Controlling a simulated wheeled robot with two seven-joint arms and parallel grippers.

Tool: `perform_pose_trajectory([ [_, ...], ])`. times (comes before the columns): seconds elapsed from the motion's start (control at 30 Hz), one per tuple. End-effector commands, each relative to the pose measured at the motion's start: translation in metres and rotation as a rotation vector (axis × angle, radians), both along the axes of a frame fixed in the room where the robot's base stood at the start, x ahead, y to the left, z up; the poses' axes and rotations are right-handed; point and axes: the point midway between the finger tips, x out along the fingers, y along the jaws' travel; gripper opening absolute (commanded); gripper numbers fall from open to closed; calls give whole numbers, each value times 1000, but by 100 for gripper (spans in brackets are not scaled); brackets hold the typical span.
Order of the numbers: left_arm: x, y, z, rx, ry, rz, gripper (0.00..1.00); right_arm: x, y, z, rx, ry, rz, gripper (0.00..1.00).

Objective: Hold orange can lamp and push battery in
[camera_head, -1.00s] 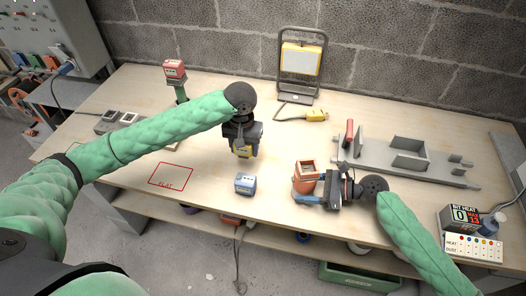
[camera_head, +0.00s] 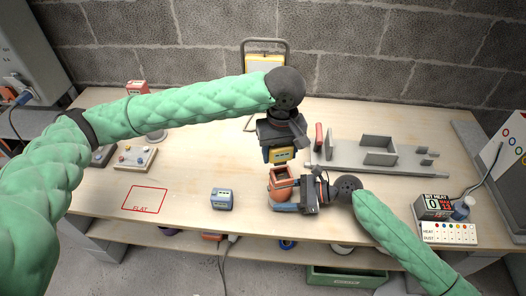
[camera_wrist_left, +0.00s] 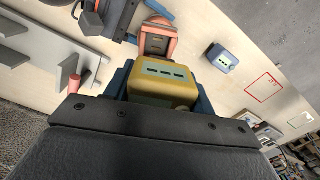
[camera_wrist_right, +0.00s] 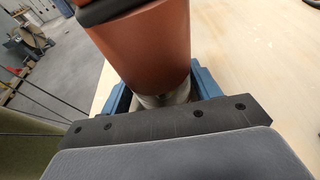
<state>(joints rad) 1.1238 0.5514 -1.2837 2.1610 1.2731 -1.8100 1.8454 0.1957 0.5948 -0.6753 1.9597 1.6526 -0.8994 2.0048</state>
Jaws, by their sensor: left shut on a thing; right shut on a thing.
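The orange can lamp (camera_head: 281,187) stands at the front middle of the table with an open socket on top. My right gripper (camera_head: 285,207) is shut on it from the right; the right wrist view shows the orange body (camera_wrist_right: 150,50) between the jaws. My left gripper (camera_head: 279,158) is shut on a yellow battery (camera_head: 282,154). The battery shows dark contact slots in the left wrist view (camera_wrist_left: 165,85). It is held above and slightly behind the lamp, apart from the socket (camera_wrist_left: 157,44) as far as I can tell.
A blue battery (camera_head: 221,199) stands on the table left of the lamp. A red-outlined FLAT area (camera_head: 144,199) is empty. A grey fixture (camera_head: 370,158) lies behind right, and a bit heat display box (camera_head: 434,207) stands at the right. A work light (camera_head: 264,64) stands at the back.

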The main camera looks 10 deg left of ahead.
Motion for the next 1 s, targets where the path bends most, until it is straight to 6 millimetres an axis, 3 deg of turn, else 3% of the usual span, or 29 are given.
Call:
perform_pose_trajectory([
  [0.2,-8,-10,9,1,-1,30,26,0,0,0,1,0,0,35],
  [0.63,-8,-11,9,0,0,33,26,0,0,1,1,0,0,35],
  [1.0,-8,-11,-7,-1,2,33,26,0,0,1,1,0,0,35],
])
